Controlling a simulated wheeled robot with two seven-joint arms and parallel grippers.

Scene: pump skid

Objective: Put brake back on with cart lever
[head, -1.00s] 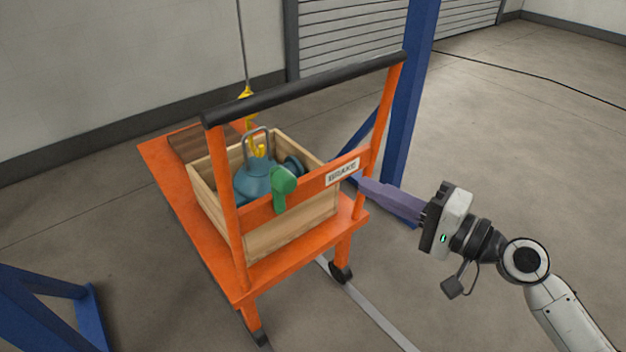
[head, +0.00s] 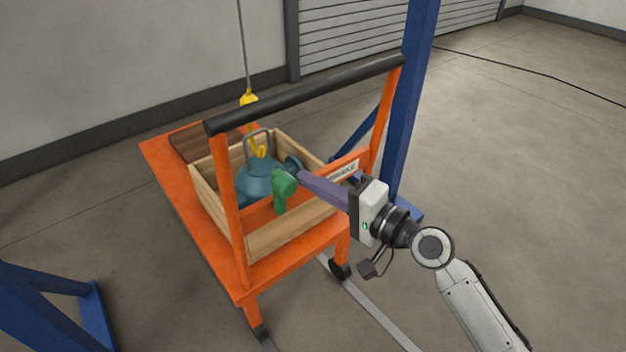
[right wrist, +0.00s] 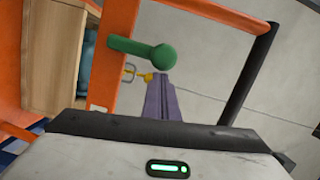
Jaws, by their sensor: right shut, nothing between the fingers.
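The orange cart (head: 178,216) stands in the middle of the head view. Its green lever (head: 284,188) is on the orange crossbar, near a plate reading BRAKE (head: 344,170). In the head view the lever's rounded knob is up and its other end points down. My right gripper (head: 301,176) has its purple fingers shut with nothing between them, and their tips are just right of the lever's knob. In the right wrist view the green lever (right wrist: 143,50) shows just beyond the fingertips (right wrist: 163,80). I cannot tell whether they touch. My left gripper is not in view.
A wooden crate (head: 290,234) on the cart holds a blue-grey pump (head: 258,182), with a yellow hook (head: 249,98) hanging above. The black handlebar (head: 305,94) spans above the crossbar. Blue posts (head: 412,110) stand behind and at left.

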